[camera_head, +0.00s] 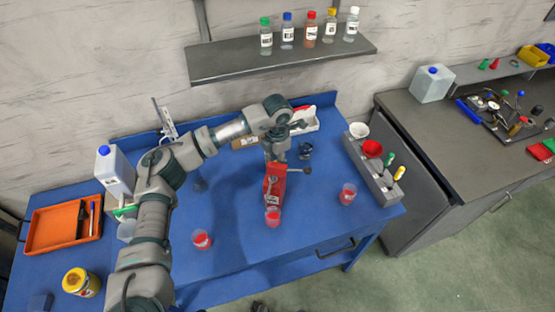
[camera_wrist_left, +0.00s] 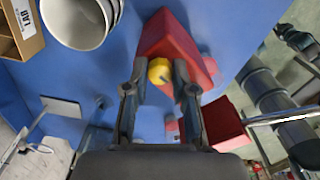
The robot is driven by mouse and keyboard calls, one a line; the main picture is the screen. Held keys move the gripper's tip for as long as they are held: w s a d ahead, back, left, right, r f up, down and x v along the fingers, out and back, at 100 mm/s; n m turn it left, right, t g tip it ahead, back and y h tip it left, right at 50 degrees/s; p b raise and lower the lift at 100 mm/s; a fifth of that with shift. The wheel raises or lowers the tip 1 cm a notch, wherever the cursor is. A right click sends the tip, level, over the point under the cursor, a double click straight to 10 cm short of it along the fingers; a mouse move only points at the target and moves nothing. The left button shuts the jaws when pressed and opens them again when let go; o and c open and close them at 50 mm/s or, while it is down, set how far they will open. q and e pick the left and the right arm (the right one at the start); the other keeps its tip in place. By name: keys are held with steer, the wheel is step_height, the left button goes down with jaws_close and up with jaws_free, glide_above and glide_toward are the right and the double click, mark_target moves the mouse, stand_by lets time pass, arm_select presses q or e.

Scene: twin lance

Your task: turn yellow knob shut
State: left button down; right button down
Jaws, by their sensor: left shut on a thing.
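A red block-like fixture (camera_head: 275,185) stands on the blue table, under my left gripper (camera_head: 277,158) in the head view. In the left wrist view, the yellow knob (camera_wrist_left: 159,70) sits against the red fixture (camera_wrist_left: 172,42), between the two fingers of my left gripper (camera_wrist_left: 160,80). The gripper is shut on the knob. In the head view the knob is hidden by the gripper. My right gripper is in neither view.
Clear cups with red contents (camera_head: 202,240) (camera_head: 272,216) (camera_head: 347,194) stand around the fixture on the blue table (camera_head: 240,265). A grey rack (camera_head: 380,185) is at the right, an orange tray (camera_head: 52,228) at the left. A shelf (camera_head: 280,62) with bottles hangs behind.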

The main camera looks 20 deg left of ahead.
arm_select(q)
steer(key=c, duration=0.9)
jaws_free()
steer(key=shift+c, duration=0.2)
steer(key=shift+r, duration=0.35)
step_height(320, 180, up, 11)
steer(key=shift+r, duration=0.1)
